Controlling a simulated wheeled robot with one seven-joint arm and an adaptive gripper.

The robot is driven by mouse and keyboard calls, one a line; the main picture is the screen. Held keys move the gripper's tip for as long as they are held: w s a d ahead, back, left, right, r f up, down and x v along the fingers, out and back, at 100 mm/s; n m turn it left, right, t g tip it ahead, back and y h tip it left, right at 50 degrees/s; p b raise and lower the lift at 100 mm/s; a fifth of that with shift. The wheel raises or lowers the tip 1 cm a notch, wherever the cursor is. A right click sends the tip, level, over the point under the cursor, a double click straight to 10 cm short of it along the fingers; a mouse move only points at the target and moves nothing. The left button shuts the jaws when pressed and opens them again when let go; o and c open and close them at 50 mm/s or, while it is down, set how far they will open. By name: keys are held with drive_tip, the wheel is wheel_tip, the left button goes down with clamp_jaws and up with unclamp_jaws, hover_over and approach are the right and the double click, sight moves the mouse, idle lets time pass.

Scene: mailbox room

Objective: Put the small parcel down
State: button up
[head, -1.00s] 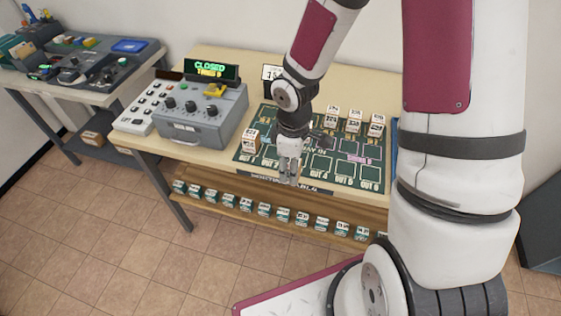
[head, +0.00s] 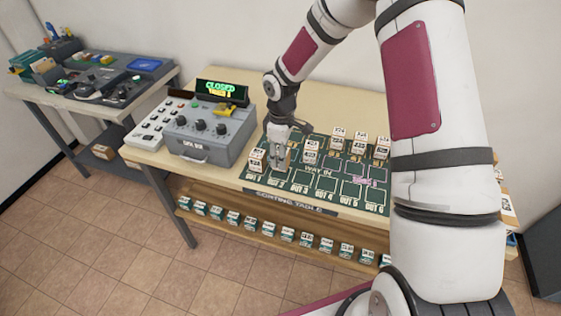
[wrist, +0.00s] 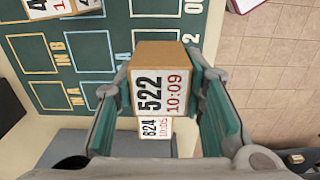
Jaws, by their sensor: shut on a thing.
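A small parcel (wrist: 163,85), a tan box with a white label reading 522 and 10:09, sits between the two green-padded fingers of my gripper (wrist: 163,98). My gripper is shut on it. In the head view my gripper (head: 281,162) points down over the left front part of the green mat (head: 325,182), near the OUT 2 cell. The held parcel is hard to make out there, and I cannot tell whether its underside touches the mat. A second parcel (head: 257,159) stands just left of my gripper; the wrist view shows a parcel labelled 824 (wrist: 155,128) close by.
Several labelled parcels (head: 358,147) stand along the mat's back rows. A grey control box (head: 208,133) with a sign reading CLOSED is on the left. A lower shelf (head: 270,225) holds a row of small boxes. The front cells right of my gripper look clear.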

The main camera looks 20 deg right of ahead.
drive_tip(key=shift+w+f, duration=0.3)
drive_tip(key=shift+w, duration=0.05)
drive_tip(key=shift+f+p, duration=0.4)
drive_tip(key=shift+f, duration=1.1)
drive_tip(key=o, duration=1.2)
drive_tip(key=shift+f, duration=0.15)
